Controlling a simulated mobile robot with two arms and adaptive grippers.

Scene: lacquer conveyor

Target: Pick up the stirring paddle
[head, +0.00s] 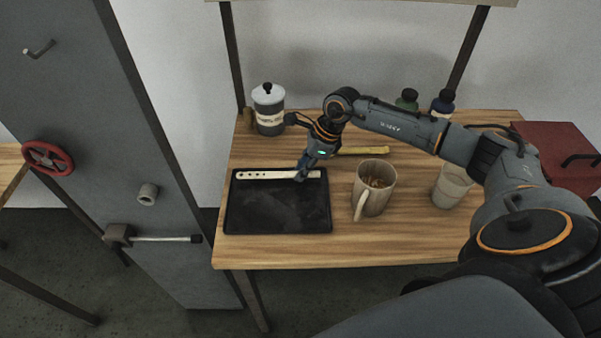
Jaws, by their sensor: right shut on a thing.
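The stirring paddle (262,175) is a pale flat strip with several holes at its left end. It lies along the far edge of a black tray (278,214), or just above it; I cannot tell which. My right gripper (302,177) reaches down from the right and is shut on the paddle toward its right end. The fingers hide a small part of the strip. My left gripper is not in this view.
Right of the tray stand a mug (374,190) with brownish contents and a pale cup (451,186). A lidded canister (268,108), a yellow strip (363,150) and two dark bottles are farther back. A red box (556,150) is at right. A grey panel with a red handwheel (48,158) stands left.

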